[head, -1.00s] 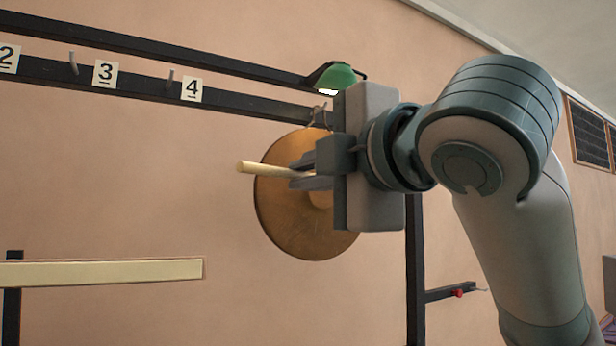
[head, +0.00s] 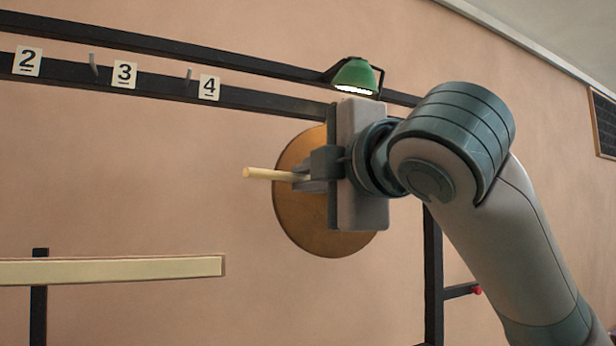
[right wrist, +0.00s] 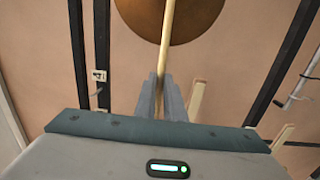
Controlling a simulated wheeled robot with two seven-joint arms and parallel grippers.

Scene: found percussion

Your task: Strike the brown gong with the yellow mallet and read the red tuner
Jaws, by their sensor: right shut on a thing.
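The brown gong (head: 300,225), a round bronze disc, hangs from the dark rack in the head view, partly hidden behind my right gripper (head: 298,182). That gripper is shut on the pale yellow stick of the mallet (head: 262,174), whose end points left in front of the gong. In the right wrist view the stick (right wrist: 167,35) runs up from between the fingers (right wrist: 162,90) across the gong (right wrist: 205,18). No mallet head shows, and I cannot tell whether the mallet touches the gong. I cannot make out the red tuner. My left gripper is out of view.
A green lamp (head: 356,75) sits on the rack above the gong. Pegs with number cards, such as card 4 (head: 209,88), line the rack bar (head: 150,84) at left. A pale beam (head: 110,270) lies lower left. A small red knob (head: 477,290) ends a side bracket.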

